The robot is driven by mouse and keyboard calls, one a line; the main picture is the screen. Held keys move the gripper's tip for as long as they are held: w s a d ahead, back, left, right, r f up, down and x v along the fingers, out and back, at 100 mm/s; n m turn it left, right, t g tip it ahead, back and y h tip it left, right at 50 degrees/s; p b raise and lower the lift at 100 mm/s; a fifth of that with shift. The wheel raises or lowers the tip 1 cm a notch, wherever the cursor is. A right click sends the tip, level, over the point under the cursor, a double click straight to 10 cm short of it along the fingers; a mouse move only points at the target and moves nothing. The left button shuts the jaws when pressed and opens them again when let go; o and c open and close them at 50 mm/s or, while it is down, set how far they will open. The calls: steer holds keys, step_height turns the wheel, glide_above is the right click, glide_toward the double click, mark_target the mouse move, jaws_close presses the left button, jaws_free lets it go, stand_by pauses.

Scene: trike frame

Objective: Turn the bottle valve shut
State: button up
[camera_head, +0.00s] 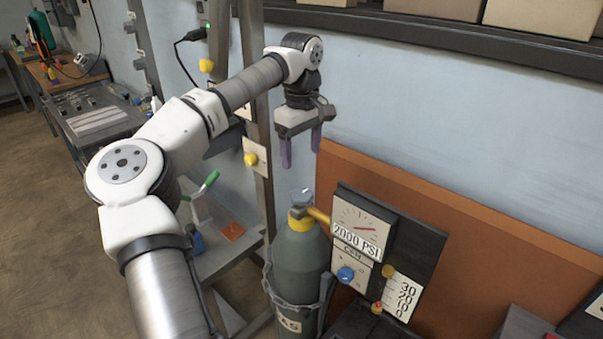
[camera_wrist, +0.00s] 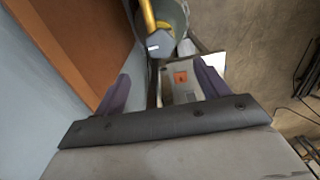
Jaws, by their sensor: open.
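The gas bottle (camera_head: 298,263) is a grey-green cylinder standing upright against the wall, held by a chain. Its valve knob (camera_head: 301,196) is blue-grey and faceted, on top of a yellow neck. In the wrist view the knob (camera_wrist: 157,46) shows at the top centre, with a white mark on it. My gripper (camera_head: 302,147) points down above the bottle, with its two purple fingers apart and nothing between them. In the wrist view my gripper (camera_wrist: 165,85) also shows open, and the knob lies beyond the fingertips, apart from them.
A gauge panel (camera_head: 362,228) reading 2000 PSI, with a blue knob (camera_head: 345,274), stands right of the bottle. An orange-brown board (camera_head: 480,245) backs it. A metal post (camera_head: 258,130) and a shelf (camera_head: 232,254) with an orange piece stand to the left.

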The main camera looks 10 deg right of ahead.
steer(key=shift+r, duration=1.4)
